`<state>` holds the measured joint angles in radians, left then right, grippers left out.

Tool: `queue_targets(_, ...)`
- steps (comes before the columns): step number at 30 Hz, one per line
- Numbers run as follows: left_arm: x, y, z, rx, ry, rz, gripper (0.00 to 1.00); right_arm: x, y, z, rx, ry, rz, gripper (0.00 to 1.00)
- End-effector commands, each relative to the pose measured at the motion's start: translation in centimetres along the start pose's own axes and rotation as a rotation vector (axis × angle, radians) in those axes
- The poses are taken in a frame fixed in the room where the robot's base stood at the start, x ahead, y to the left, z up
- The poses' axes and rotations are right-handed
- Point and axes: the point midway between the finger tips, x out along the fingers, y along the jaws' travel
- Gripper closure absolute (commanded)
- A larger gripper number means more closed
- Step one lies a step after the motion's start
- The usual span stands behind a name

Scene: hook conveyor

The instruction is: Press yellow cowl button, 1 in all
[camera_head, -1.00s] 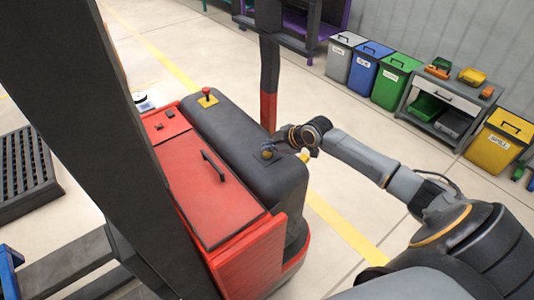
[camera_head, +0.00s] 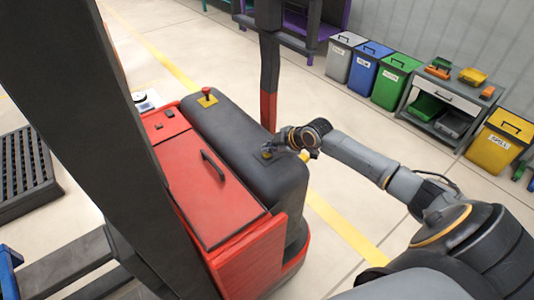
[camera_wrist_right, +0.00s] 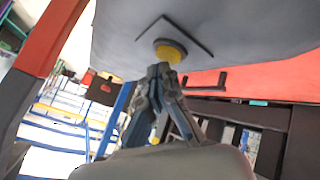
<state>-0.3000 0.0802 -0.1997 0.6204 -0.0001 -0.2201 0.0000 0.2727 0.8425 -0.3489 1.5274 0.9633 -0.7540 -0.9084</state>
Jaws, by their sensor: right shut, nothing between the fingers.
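The yellow button (camera_wrist_right: 170,52) sits in a dark round collar on the grey cowl (camera_wrist_right: 240,30) in the right wrist view, with a dark angled bracket mark beside it. In the head view the button is mostly hidden by my fingers on top of the dark cowl (camera_head: 232,140) of the red machine. My right gripper (camera_head: 269,151) is shut and empty, its fingertips at the button. In the right wrist view the closed fingertips (camera_wrist_right: 160,72) overlap the button's lower edge; I cannot tell if they touch it. My left gripper is not in view.
A red mushroom button (camera_head: 206,92) on a yellow plate stands farther back on the cowl. A black handle (camera_head: 213,165) rises from the red cover (camera_head: 200,195). A dark and red post (camera_head: 269,85) stands behind the cowl. Bins line the wall, with open floor between.

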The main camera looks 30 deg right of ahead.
Motion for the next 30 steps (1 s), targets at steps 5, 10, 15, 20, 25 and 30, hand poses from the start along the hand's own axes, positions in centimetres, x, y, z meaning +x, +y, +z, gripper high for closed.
queue_targets(5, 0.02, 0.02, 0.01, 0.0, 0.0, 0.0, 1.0, 0.01, 0.0, 0.01, 0.0, 0.0, 0.0, 1.0)
queue_targets(10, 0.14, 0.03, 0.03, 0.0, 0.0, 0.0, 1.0, 0.14, -0.09, 0.1, 0.0, 0.0, 0.0, 1.0)
queue_targets(15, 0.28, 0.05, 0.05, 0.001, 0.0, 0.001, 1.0, 0.28, -0.2, 0.21, 0.0, 0.0, 0.0, 1.0)
queue_targets(20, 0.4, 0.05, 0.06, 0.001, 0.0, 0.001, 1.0, 0.42, -0.3, 0.31, 0.0, 0.0, 0.0, 1.0)
queue_targets(25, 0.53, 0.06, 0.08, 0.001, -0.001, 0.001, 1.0, 0.57, -0.43, 0.43, 0.0, -0.001, 0.0, 1.0)
queue_targets(30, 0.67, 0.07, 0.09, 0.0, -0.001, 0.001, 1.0, 0.73, -0.56, 0.56, 0.0, -0.001, -0.001, 1.0)
